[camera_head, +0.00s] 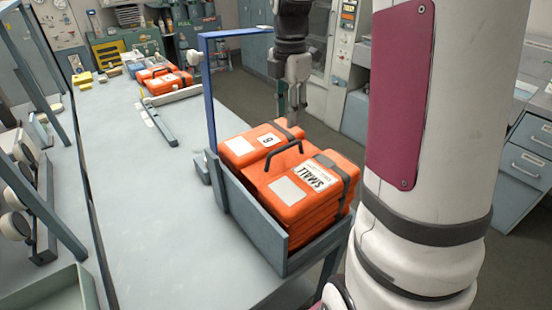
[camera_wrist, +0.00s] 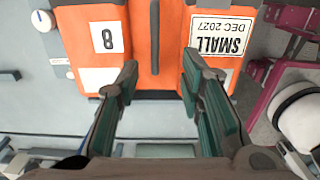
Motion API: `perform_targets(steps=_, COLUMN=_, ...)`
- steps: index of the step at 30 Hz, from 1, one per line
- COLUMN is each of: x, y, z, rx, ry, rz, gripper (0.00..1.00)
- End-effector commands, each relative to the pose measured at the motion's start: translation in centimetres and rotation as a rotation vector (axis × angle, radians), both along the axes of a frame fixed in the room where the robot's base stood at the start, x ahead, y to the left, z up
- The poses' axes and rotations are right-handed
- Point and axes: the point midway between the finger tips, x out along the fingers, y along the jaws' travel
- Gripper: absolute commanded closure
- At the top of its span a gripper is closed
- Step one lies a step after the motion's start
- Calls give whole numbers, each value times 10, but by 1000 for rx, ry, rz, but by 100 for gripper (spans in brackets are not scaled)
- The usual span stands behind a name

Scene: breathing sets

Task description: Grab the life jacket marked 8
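The orange life jacket (camera_head: 265,170) lies in a grey-blue bin (camera_head: 252,214) at the table's edge. It has two thick halves, dark straps and a black handle (camera_head: 284,155). The "8" label (camera_wrist: 108,37) is on one half, and "SMALL DEC 2027" (camera_wrist: 220,36) is on the other. My gripper (camera_head: 291,118) points down, above the jacket's far side in the head view. In the wrist view my gripper (camera_wrist: 158,72) is open, its green-padded fingers apart, with orange jacket between and beyond the tips. I cannot tell how high the tips are.
A blue upright frame (camera_head: 209,95) rises beside the bin. More orange life jackets (camera_head: 165,80) lie far back on the long grey table (camera_head: 150,200). Shelving posts (camera_head: 40,200) stand at the left. The table's middle is mostly clear.

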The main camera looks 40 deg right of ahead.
Motion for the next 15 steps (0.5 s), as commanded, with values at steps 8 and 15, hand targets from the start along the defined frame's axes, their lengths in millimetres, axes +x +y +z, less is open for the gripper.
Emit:
perform_targets(steps=8, x=0, y=1, z=-50, rx=2, ry=3, rz=-1, gripper=65)
perform_targets(steps=15, x=1, y=1, z=-66, rx=1, ry=1, rz=-1, gripper=65)
